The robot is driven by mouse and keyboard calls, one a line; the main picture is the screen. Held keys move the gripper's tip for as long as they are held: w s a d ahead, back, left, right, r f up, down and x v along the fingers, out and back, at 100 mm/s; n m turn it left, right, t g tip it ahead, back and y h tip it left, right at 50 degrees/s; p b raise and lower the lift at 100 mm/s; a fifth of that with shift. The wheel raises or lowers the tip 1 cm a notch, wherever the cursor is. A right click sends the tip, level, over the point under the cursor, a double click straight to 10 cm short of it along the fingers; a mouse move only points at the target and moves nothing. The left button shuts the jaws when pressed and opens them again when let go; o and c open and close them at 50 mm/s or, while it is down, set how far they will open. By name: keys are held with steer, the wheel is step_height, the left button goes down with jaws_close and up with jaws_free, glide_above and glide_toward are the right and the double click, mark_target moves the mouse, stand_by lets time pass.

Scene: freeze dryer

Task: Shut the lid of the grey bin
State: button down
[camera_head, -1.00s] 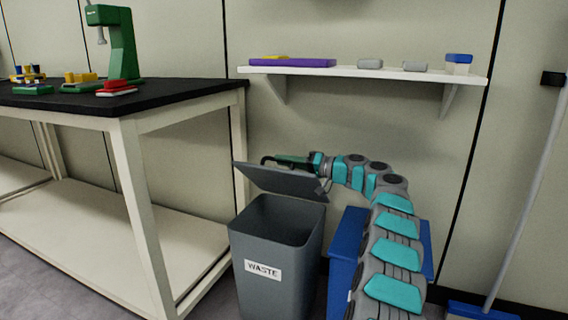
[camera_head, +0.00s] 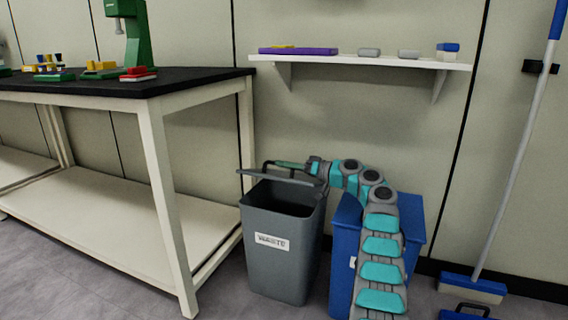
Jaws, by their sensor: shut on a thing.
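The grey bin (camera_head: 282,260) with a WASTE label stands between the workbench and a blue bin. Its grey lid (camera_head: 282,178) is tilted a little above the rim, hinged at the back, and a dark opening shows under it. My gripper (camera_head: 287,165) is at the back of the lid, at its upper side. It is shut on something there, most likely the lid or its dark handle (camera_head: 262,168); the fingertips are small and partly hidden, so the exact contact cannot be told.
The blue bin (camera_head: 343,250) stands right of the grey bin, partly behind my arm. The workbench (camera_head: 160,200) is close on the left. A wall shelf (camera_head: 350,66) is above. A broom (camera_head: 490,250) leans at the right. Floor in front is clear.

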steer(key=shift+s+a+f, duration=0.1)
steer(key=shift+s, duration=0.05)
stand_by(0.3)
steer(key=c, duration=0.8)
jaws_free()
steer(key=shift+c, duration=0.2)
steer(key=shift+v, duration=3.85)
